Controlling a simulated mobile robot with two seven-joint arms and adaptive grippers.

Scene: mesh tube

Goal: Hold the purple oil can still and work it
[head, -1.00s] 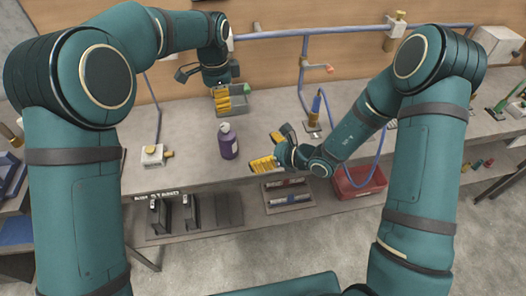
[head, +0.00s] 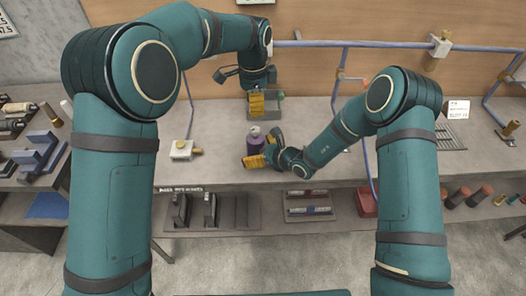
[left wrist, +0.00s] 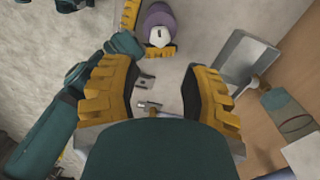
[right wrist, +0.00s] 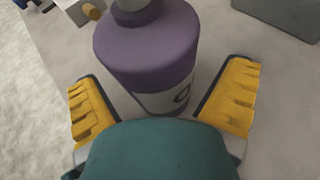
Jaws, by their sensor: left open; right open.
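The purple oil can (head: 255,145) stands upright on the bench, partly hidden by my right gripper in the head view. In the right wrist view the purple can (right wrist: 150,45), with a pale label, stands between and just beyond the open yellow fingers of my right gripper (right wrist: 165,105); I cannot tell whether they touch it. In the left wrist view the can (left wrist: 160,22) is seen from above at the top, beside a yellow finger of the right gripper. My left gripper (left wrist: 160,92) is open and empty, above the bench behind the can; it also shows in the head view (head: 257,103).
A grey tray (head: 265,113) sits behind the can, below my left gripper. A blue hose and pipe (head: 337,95) run at the right. Bare bench lies between block and can.

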